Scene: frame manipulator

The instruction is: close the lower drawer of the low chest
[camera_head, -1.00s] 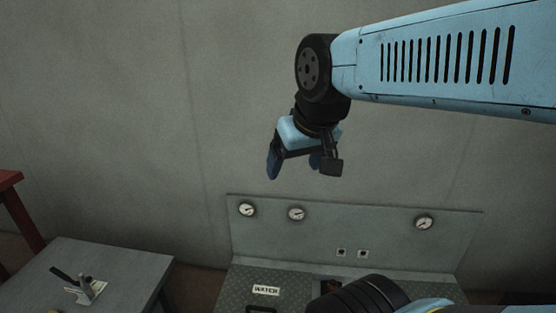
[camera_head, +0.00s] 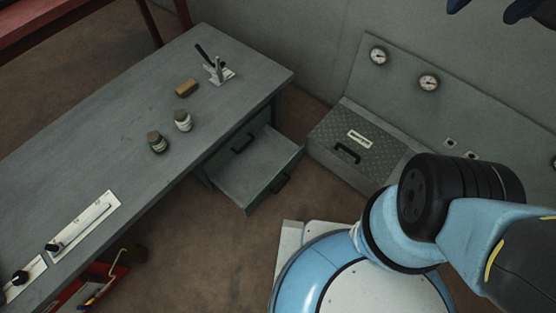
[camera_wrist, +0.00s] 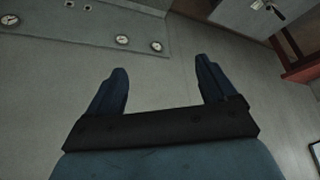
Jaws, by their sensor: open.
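The low chest (camera_head: 276,113) stands under the far end of the grey workbench, partly hidden by the bench top. Its lower drawer (camera_head: 255,175) is pulled out over the floor, with a dark handle (camera_head: 281,183) on its front. Another dark handle (camera_head: 243,143) sits above and behind it, seemingly on the upper drawer's front, which looks shut. My gripper (camera_wrist: 162,76) is open and empty, high up and well away from the drawer. In the head view only its blue fingertips (camera_head: 490,9) show at the top right edge.
On the workbench (camera_head: 90,165) are two jars (camera_head: 157,142), a brown block (camera_head: 187,88) and a small lever fixture (camera_head: 218,72). A hatch box (camera_head: 345,140) with a gauge panel (camera_head: 405,72) stands right of the drawer. Brown floor (camera_head: 200,240) lies in front.

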